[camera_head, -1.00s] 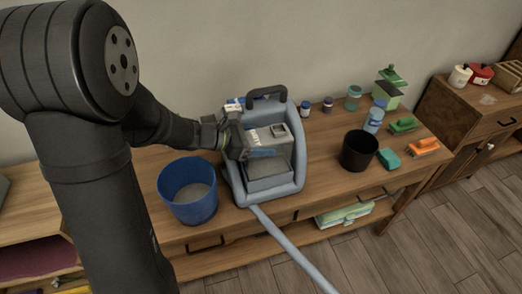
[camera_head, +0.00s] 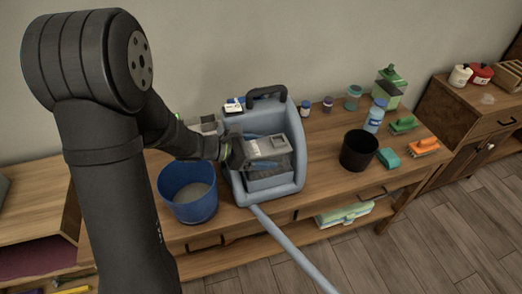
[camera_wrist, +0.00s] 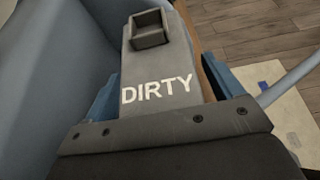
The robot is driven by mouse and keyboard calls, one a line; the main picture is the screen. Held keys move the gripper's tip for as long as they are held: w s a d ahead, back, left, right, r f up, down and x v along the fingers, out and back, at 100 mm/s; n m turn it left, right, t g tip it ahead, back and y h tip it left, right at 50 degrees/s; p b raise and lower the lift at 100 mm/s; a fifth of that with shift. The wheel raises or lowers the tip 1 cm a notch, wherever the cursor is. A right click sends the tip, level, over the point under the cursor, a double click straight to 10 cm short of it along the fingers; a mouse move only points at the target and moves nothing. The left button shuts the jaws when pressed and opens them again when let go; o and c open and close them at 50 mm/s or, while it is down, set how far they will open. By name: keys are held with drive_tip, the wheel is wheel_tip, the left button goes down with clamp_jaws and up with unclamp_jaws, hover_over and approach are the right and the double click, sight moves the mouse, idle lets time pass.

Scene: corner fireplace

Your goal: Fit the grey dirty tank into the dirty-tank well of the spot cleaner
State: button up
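The grey dirty tank (camera_head: 266,146), marked DIRTY, is between my gripper's blue fingers (camera_wrist: 160,97). The tank's lettered top (camera_wrist: 153,60) fills the middle of the wrist view. In the head view, my gripper (camera_head: 258,152) reaches in from the left and grips the tank. The blue-grey spot cleaner (camera_head: 293,122) stands upright on the bench. The tank is over the grey dirty-tank well (camera_head: 270,182) at the cleaner's front, its underside very low over or within the opening. The well's opening and the tank's lower end are hidden, so seating cannot be told.
A blue bucket (camera_head: 188,207) stands close at left, under my arm. A light grey object (camera_head: 206,125) is partly hidden behind my arm. A black bin (camera_head: 359,151), bottles and brushes stand to the right. A hose (camera_head: 290,250) runs off the bench front.

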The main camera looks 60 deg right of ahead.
drive_tip(key=shift+r, duration=0.15)
drive_tip(key=v, duration=1.2)
drive_tip(key=x, duration=1.1)
drive_tip(key=shift+s+d, duration=0.2)
drive_tip(key=shift+s, duration=0.05)
drive_tip(key=shift+s+d, duration=0.1)
drive_tip(key=shift+d, duration=0.05)
drive_tip(key=shift+r, duration=1)
